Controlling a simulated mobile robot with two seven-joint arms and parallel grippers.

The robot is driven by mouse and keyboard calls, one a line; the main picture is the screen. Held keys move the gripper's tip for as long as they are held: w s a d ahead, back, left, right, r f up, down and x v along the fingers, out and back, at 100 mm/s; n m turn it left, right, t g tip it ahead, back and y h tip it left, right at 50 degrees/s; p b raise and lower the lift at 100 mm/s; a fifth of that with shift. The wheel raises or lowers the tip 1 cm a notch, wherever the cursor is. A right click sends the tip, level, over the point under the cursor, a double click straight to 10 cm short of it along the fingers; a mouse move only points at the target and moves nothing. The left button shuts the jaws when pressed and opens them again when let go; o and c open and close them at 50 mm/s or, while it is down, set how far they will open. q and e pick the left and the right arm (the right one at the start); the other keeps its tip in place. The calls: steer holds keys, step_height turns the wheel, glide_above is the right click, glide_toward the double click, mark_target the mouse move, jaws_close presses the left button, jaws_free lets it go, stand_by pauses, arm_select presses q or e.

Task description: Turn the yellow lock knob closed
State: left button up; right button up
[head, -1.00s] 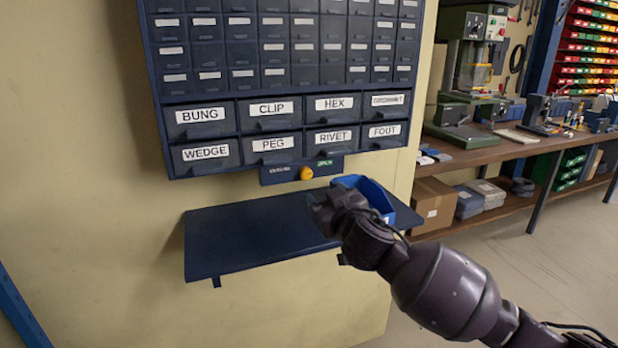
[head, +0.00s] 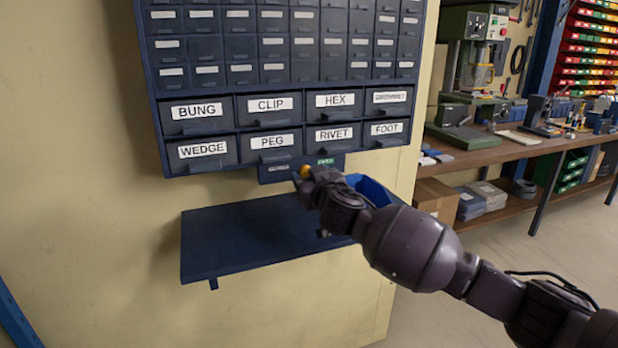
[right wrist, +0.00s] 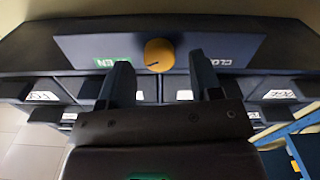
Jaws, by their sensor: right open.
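The yellow lock knob (head: 305,171) sits on a dark lock plate (head: 272,174) under the cabinet's drawers. In the right wrist view the picture is turned over, and the knob (right wrist: 159,53) shows between a green OPEN label (right wrist: 105,63), partly hidden by a finger, and a CLOSED label (right wrist: 222,62), also partly hidden. A short dark mark on the knob points toward the OPEN side. My right gripper (right wrist: 160,64) is open and empty, its two fingers on either side of the knob, apart from it. In the head view my right gripper (head: 309,184) is just below the knob. My left gripper is not in view.
Labelled drawers such as PEG (head: 271,141) and RIVET (head: 333,135) are directly above the lock plate. A dark shelf (head: 240,238) juts out below, with a blue bin (head: 372,189) at its right, partly behind my arm. A workbench (head: 480,155) stands at the right.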

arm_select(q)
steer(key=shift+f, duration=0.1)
arm_select(e)
steer(key=shift+w+a, duration=0.15)
steer(key=shift+w, duration=0.3)
steer(key=shift+c, duration=0.7)
steer(key=c, duration=0.8)
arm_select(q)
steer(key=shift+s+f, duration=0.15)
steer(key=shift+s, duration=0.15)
